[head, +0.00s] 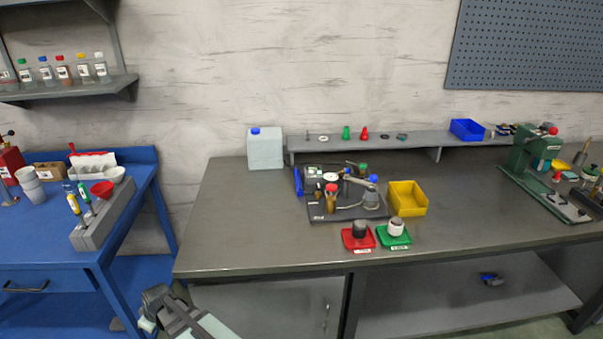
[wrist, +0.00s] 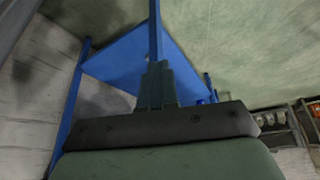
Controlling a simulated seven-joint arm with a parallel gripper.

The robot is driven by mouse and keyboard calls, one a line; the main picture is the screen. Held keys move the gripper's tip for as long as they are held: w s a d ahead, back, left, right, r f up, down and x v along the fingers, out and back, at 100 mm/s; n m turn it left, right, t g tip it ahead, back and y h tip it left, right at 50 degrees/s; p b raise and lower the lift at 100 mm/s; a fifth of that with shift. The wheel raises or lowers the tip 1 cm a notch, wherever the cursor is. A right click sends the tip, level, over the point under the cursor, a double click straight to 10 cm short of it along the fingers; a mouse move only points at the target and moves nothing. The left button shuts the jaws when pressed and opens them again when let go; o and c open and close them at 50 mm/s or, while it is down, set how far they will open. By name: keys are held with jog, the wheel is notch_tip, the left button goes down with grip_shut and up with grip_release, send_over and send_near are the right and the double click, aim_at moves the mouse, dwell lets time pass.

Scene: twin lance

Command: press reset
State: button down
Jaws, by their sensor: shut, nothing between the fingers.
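No control legibly marked reset shows. A black base board (head: 318,214) on the grey bench carries an apparatus with a round white gauge (head: 331,188). It also has a blue-capped grey vessel (head: 371,193) and a brown bottle with a red top (head: 331,200). Small labels there are too small to read. My gripper (wrist: 158,70) is shut and empty in the wrist view, with the blue bench frame and green floor beyond. In the head view, parts of my arm show at the bottom left, low in front of the bench and far from the board.
Red (head: 352,245) and green (head: 407,240) trays with small pots stand at the bench's front edge. A yellow bin (head: 421,209) is right of the board, and a white canister (head: 265,150) at the back. A green press (head: 525,150) stands far right. The bench's left part is clear.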

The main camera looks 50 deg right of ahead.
jog(key=w+d+r+t, duration=0.3)
jog(key=w+r, duration=0.4)
jog(key=r, duration=0.4)
jog(key=w+d+r+t, duration=0.25)
jog(key=w+r, duration=0.55)
jog(key=r, duration=0.4)
jog(key=d+r+m, duration=0.1)
jog(key=d+r, duration=0.1)
jog(key=d, duration=0.6)
jog(key=d+r+m+h, duration=0.1)
jog(key=d+m, duration=0.1)
jog(key=d, duration=0.6)
jog(key=s+d+r+m, duration=0.1)
jog(key=d+r+m, duration=0.1)
jog(key=d, duration=0.6)
jog(key=shift+d+r+g, duration=0.15)
jog(key=shift+r+g, duration=0.15)
jog(key=shift+g, duration=0.05)
jog(key=s+d+r+m, duration=0.3)
jog(key=s+d, duration=0.4)
jog(key=d, duration=0.6)
jog(key=s+d+r+m+h, duration=0.1)
jog(key=s+d+r+m, duration=0.3)
jog(key=s+d, duration=0.4)
jog(key=s+d+r+m, duration=0.3)
jog(key=s+d, duration=0.4)
jog(key=d, duration=1.1)
jog(key=shift+s+d+r+g+h, duration=0.3)
jog(key=shift+r+h, duration=0.1)
jog(key=shift+r, duration=0.15)
